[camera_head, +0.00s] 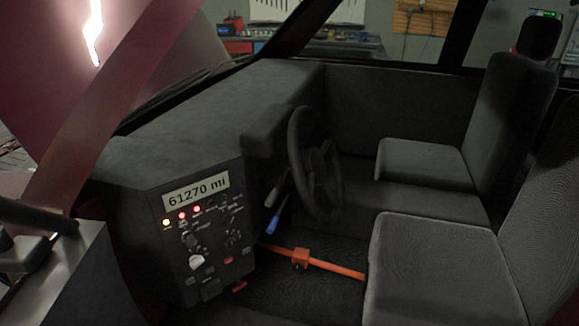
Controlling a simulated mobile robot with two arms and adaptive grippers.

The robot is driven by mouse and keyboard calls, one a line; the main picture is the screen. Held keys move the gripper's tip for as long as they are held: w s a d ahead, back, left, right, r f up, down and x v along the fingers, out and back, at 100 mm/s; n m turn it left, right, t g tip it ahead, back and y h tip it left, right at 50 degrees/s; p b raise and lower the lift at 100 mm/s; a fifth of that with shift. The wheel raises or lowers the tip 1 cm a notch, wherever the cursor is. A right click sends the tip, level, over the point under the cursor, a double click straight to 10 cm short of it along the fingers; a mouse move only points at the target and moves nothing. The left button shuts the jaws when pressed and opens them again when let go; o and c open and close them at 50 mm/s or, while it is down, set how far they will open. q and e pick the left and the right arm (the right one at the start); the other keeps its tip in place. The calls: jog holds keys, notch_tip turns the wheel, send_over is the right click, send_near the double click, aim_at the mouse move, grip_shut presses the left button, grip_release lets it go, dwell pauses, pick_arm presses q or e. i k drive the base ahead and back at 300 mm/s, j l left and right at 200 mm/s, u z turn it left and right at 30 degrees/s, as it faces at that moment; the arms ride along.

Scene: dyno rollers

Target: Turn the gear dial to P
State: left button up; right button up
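The dashboard panel (170,225) faces me at the lower left-centre, below a display reading "61270 mi". It carries several small knobs and switches. One dark knob with pale marks (190,240) is on the panel's left half, and another dark round knob (232,239) is to its right. The lettering is too small to read, so I cannot tell which knob is the gear dial or where it points.
The steering wheel (316,165) and a blue-tipped lever (272,226) are right of the panel. An orange bar (318,262) crosses the footwell. Dark seats (440,265) fill the right. A dark, unclear shape (35,217) is at the left edge. The space before the panel looks clear.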

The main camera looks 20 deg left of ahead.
aim_at(195, 261)
jog(key=u, duration=1.25)
